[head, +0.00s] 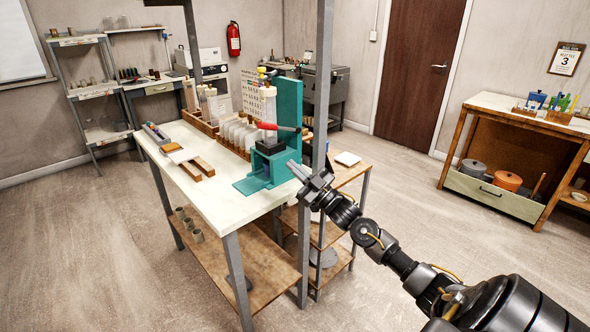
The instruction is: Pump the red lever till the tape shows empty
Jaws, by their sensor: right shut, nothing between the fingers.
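The red lever (278,127) sticks out sideways from the teal press stand (289,103) on the white-topped workbench. A clear upright cylinder (268,104) stands at the press above a dark block (269,146). I cannot make out a tape or its reading at this size. My right gripper (293,167) is shut and empty. It is in front of the teal stand's right side in the picture, lower than the lever and apart from it. My left gripper is not in view.
A grey post (318,120) rises close beside the stand and my right gripper. Several clear jars (236,135) line the bench's back. Wooden blocks (198,167) lie on its left, and the bench top (215,195) is bare in front. A small side shelf (352,172) stands right.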

